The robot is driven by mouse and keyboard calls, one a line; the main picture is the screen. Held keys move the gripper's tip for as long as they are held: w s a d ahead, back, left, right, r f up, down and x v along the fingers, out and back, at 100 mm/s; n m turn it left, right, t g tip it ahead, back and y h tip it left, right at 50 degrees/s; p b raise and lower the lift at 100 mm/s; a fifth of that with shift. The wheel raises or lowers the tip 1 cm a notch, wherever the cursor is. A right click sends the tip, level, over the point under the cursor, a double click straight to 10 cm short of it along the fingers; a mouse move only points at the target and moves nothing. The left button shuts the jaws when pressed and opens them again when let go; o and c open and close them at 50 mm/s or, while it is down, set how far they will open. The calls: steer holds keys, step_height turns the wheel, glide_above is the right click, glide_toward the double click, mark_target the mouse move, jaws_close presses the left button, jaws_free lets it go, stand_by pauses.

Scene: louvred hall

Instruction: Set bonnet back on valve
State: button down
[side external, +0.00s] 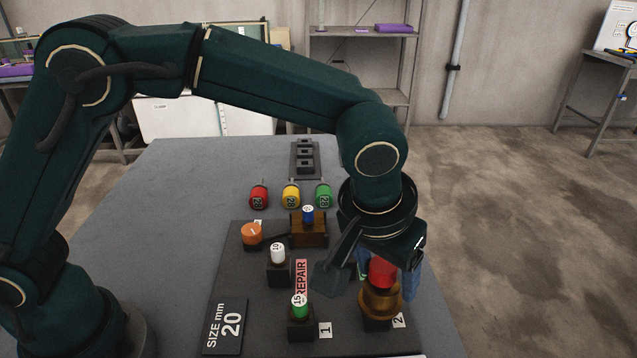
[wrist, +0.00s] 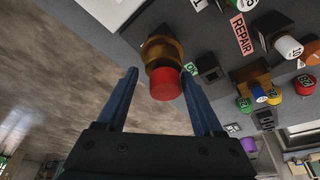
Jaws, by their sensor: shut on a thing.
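A red cylinder (side external: 381,272) sits above a brass-coloured round body (side external: 380,300) at the mark "2", over a dark block. I take the red part as the bonnet's top and the brass part as the valve, but cannot tell where one ends. My gripper (side external: 388,275) points down there, its blue fingers on either side of the red cylinder and shut on it. In the wrist view, the red cylinder (wrist: 165,84) lies between the fingertips (wrist: 160,76), with the brass body (wrist: 163,51) beyond it. Whether bonnet and valve touch is unclear.
On the dark mat stand a white cap (side external: 277,252), a green cap (side external: 299,303), a blue-capped brown block (side external: 308,232) and an orange disc (side external: 252,234). A "SIZE mm 20" plate (side external: 224,326) lies in front. The table's left is clear.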

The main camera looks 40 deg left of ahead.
mark_target(382, 269)
steer(key=shift+s+a+f, duration=0.1)
steer(key=shift+s+f, duration=0.1)
steer(key=shift+w+r, duration=0.15)
steer(key=shift+r, duration=3.1)
steer(key=shift+a, duration=0.15)
steer(key=w+a+r+n+y, duration=0.2)
steer(key=w+a+r+n, duration=0.1)
steer(key=a, duration=0.6)
steer(key=w+a+r+n+y, duration=0.1)
steer(key=w+a+r+n, duration=0.2)
steer(key=a, duration=0.6)
steer(key=shift+w+a+f, duration=0.1)
steer(key=shift+f, duration=1.85)
steer(key=shift+w+a+f, duration=0.1)
steer(key=shift+f, duration=1.8)
